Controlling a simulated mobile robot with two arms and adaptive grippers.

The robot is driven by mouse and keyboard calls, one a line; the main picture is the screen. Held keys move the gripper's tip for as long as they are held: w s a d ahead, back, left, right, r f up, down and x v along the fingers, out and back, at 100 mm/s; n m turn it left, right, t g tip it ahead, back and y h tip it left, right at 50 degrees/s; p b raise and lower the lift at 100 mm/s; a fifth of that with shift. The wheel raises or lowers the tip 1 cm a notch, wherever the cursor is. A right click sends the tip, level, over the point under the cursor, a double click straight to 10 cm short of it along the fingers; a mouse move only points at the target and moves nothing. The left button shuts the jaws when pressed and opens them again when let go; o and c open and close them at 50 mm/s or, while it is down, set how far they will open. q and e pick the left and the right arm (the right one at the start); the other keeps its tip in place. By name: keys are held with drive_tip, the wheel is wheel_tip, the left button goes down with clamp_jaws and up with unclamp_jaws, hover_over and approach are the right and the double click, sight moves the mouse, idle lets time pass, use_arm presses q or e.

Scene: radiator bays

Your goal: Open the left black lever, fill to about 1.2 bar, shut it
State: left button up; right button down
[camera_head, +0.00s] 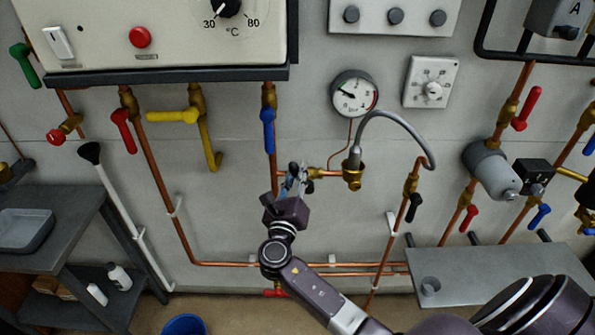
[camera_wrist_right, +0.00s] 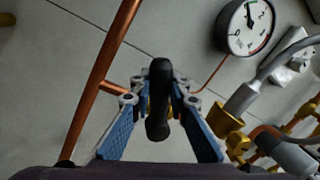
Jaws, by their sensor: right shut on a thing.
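The left black lever (camera_wrist_right: 158,98) stands between the two blue-padded fingers of my right gripper in the right wrist view. My right gripper (camera_head: 294,180) is shut on it, by the brass fitting below the blue lever. In the head view the gripper hides most of this lever. The round pressure gauge (camera_head: 354,93) is above right; it also shows in the right wrist view (camera_wrist_right: 248,26). Its needle points to the upper left in the head view; the exact reading is too small to tell. A grey filling hose (camera_head: 395,117) arches from a brass fitting to the right pipe. My left gripper is not in view.
A second black lever (camera_head: 415,207) hangs on the right pipe. A blue lever (camera_head: 268,130), yellow levers (camera_head: 174,116) and a red lever (camera_head: 123,130) sit under the boiler (camera_head: 165,35). A grey shelf (camera_head: 500,273) is at lower right, a bench (camera_head: 75,215) at left.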

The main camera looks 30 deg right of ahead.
drive_tip(key=c, duration=1.8)
unclamp_jaws()
drive_tip(key=v, duration=1.2)
drive_tip(key=shift+a, duration=0.1)
drive_tip(key=shift+w, duration=0.1)
